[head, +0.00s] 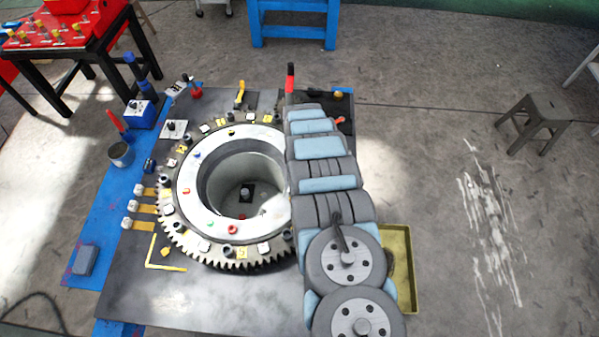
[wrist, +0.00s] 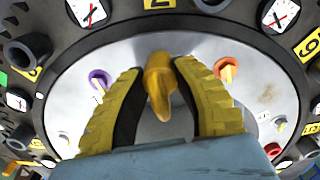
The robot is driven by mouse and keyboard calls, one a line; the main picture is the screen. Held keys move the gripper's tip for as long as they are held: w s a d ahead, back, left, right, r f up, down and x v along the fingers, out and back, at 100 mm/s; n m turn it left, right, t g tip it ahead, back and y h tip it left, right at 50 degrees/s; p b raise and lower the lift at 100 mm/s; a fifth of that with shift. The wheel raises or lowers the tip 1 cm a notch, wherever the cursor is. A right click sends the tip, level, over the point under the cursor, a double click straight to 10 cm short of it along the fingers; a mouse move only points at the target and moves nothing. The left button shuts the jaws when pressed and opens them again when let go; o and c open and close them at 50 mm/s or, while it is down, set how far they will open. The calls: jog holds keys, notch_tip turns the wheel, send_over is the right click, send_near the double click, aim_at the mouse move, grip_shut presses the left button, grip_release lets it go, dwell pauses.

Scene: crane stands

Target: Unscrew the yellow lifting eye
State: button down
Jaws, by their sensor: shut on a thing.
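The yellow lifting eye (wrist: 160,82) stands between the two yellow ribbed fingers of my gripper (wrist: 158,72) in the wrist view. My gripper is shut on it. Its upper part shows; whether its lower end is seated in the pale metal ring (wrist: 190,48) cannot be told. In the head view my arm covers the right side of the ring (head: 190,205), and my gripper is hidden. A purple eye (wrist: 98,78) is left of my gripper in the wrist view, and an orange eye (wrist: 225,70) is right of it.
A toothed outer ring (head: 185,240) with several pegs and tags surrounds the pale ring. A red eye (wrist: 279,123) is at the right in the wrist view. A yellow tray (head: 402,250) lies right of my arm. A grey stool (head: 538,115) stands on open floor.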

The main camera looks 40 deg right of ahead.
jog(key=n, duration=0.5)
dwell(0.4)
jog(key=c, duration=0.8)
grip_release()
jog(key=shift+c, duration=0.8)
